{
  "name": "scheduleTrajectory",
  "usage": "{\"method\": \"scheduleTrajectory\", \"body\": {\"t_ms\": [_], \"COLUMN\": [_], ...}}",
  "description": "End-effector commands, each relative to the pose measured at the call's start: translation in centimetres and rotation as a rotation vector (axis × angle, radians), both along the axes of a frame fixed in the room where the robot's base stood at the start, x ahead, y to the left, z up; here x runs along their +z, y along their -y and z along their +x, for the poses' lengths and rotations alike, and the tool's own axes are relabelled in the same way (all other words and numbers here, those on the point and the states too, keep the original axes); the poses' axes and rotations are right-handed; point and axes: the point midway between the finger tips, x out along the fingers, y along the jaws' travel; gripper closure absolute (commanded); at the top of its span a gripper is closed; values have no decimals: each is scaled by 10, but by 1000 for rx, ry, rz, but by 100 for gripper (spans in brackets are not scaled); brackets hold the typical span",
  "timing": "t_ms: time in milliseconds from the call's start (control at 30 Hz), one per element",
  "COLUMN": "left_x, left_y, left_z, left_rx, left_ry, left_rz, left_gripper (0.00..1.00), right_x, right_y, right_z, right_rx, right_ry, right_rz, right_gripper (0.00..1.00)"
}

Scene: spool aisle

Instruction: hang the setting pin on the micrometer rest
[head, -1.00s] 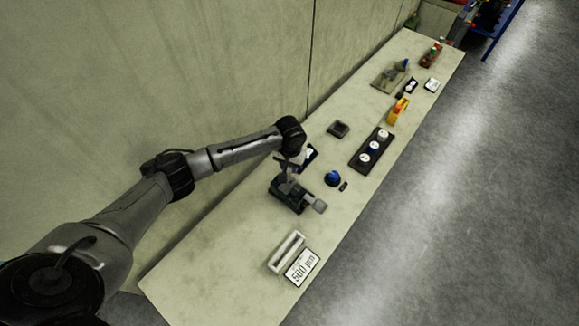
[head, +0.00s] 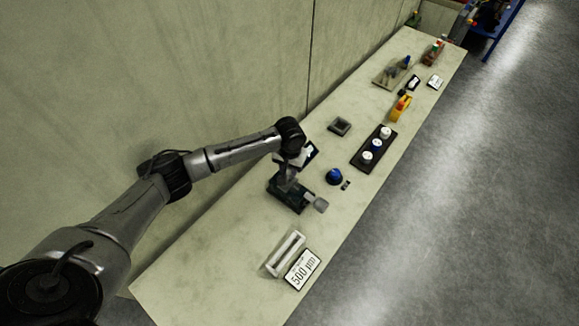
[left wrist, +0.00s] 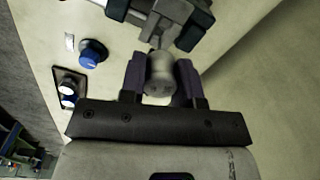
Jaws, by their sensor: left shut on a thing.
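The micrometer rest, a dark green block (head: 289,194) with a grey plate at its right end, stands on the bench in the head view. My left gripper (head: 287,177) is right over it, pointing down. In the left wrist view, my left gripper (left wrist: 160,75) is shut on a grey, round-ended piece, which I take for the setting pin (left wrist: 160,80). Its far end reaches toward the dark and grey parts of the rest (left wrist: 170,18). I cannot tell whether the pin touches or hangs on the rest. My right gripper is not in view.
A blue knob (head: 334,176) stands just right of the rest. Nearer are a pale open holder (head: 285,253) and a "500 µm" sign (head: 303,270). Farther along are a black strip with knobs (head: 373,149) and a small dark tray (head: 339,126). A wall runs behind the bench.

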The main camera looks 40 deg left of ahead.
Motion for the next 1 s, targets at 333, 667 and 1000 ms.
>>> {"method": "scheduleTrajectory", "body": {"t_ms": [333, 667, 1000], "left_x": [0, -8, -21], "left_y": [0, 0, 0], "left_z": [0, 0, 0], "left_rx": [0, 0, 0], "left_ry": [0, 0, 0], "left_rz": [0, 0, -1], "left_gripper": [92, 92, 92], "right_x": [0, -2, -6], "right_y": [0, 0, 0], "right_z": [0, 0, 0], "right_rx": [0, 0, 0], "right_ry": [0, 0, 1], "right_rz": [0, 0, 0], "right_gripper": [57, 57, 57]}}
